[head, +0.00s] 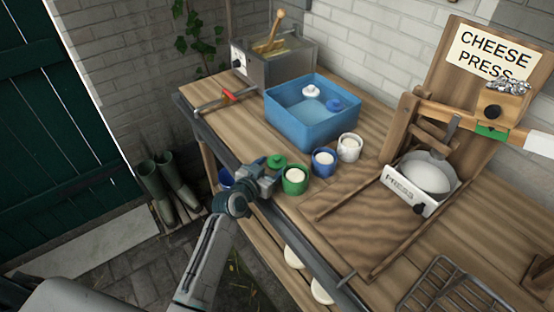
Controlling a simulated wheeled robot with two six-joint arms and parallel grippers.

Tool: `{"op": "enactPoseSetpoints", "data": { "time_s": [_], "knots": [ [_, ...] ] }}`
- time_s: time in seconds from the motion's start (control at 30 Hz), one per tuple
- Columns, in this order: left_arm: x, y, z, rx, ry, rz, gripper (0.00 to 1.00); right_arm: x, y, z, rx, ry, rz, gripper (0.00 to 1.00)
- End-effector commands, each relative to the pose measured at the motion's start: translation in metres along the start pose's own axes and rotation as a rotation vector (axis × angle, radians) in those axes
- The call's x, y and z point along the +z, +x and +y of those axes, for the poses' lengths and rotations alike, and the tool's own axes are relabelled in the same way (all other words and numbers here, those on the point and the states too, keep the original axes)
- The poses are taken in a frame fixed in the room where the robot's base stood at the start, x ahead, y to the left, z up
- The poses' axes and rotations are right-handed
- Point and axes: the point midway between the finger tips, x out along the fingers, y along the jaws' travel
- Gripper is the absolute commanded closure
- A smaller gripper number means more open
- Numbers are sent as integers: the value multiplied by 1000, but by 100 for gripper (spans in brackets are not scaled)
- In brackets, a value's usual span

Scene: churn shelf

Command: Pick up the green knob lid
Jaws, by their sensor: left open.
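The green knob lid (277,161) lies near the front edge of the wooden bench, just behind and left of the open green cup (294,181). My left gripper (268,173) is open at the bench edge, right beside the lid on its near left side. The gripper overlaps the lid's near edge in this view, so I cannot tell whether they touch. The lid's knob shows on top, clear of the fingers. My right gripper is not in view.
A blue cup (323,163) and a white cup (349,149) stand right of the green cup. A blue tub (303,134) behind holds a white lid (311,91) and a blue lid (337,104). The cheese press (417,150) stands right. A red-handled tool (228,96) lies at left.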

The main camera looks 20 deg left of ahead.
Motion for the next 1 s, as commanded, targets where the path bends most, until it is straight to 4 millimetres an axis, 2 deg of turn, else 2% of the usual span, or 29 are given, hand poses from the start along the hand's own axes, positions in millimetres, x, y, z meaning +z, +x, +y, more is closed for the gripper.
{"op": "enactPoseSetpoints", "data": {
  "time_s": [0.13,0.37,0.53,0.87,1.0],
  "knots": [
    [-1,13,0,1,-1,1,40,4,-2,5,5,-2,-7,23],
    [0,14,0,0,0,0,40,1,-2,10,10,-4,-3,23],
    [0,14,0,0,0,0,67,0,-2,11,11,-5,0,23],
    [-1,14,0,0,1,1,68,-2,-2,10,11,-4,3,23],
    [-13,12,0,1,2,4,68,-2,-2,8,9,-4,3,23]
  ]
}}
